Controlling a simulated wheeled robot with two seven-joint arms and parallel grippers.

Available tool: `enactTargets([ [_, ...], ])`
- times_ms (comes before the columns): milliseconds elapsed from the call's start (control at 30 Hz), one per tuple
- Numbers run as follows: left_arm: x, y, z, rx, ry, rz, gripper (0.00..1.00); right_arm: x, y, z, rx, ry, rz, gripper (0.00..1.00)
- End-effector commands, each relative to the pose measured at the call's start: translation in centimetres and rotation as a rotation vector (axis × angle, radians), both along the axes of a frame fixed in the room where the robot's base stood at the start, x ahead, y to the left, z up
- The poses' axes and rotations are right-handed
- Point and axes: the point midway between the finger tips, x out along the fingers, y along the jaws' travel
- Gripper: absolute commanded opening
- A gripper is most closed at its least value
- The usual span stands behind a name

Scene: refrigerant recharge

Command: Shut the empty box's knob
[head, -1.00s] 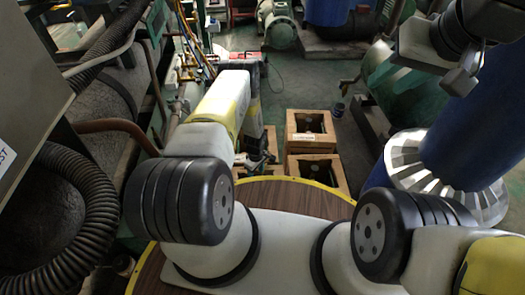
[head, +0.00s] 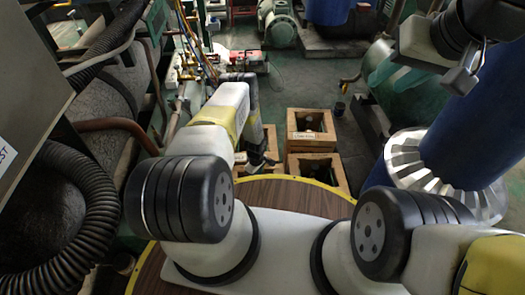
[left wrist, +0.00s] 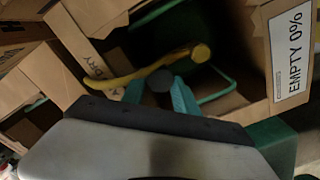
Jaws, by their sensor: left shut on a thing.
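The cardboard box labelled EMPTY 0% (left wrist: 292,48) fills the upper right of the left wrist view, with its top open. My left gripper (left wrist: 160,92) has its teal fingers on either side of a dark round knob (left wrist: 160,78) and is shut on it. A yellow bar or hose with a round end (left wrist: 140,68) crosses just beyond the fingers. In the head view my left gripper (head: 262,163) is small, down by the boxes, and its grasp is hidden.
Open wooden-looking boxes (head: 291,134) stand on the floor past the round brown table (head: 300,197). A blue column with a silver finned base (head: 412,160) is on the right. A black corrugated hose (head: 100,205) and pipes crowd the left. Floor behind the boxes is clear.

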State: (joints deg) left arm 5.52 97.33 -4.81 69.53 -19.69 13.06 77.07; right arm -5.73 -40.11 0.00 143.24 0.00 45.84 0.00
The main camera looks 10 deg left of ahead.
Motion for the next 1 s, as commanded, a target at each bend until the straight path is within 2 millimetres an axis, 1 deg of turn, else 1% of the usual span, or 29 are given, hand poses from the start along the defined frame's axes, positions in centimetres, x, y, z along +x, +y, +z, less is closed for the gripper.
enactTargets([
  [167,0.0,-0.01,0.03,0.0,0.0,-0.022,0.0,0.0,0.0,0.0,0.0,0.0,0.0,0.36],
  [367,0.01,-0.03,0.04,0.0,0.0,-0.111,0.0,0.0,0.0,0.0,0.0,0.0,0.0,0.36],
  [567,0.01,-0.04,0.05,0.0,0.0,-0.268,0.0,0.0,0.0,0.0,0.0,0.0,0.0,0.36],
  [1000,0.03,-0.03,0.06,0.0,0.0,-0.688,0.0,0.0,0.0,0.0,0.0,0.0,0.0,0.36],
])
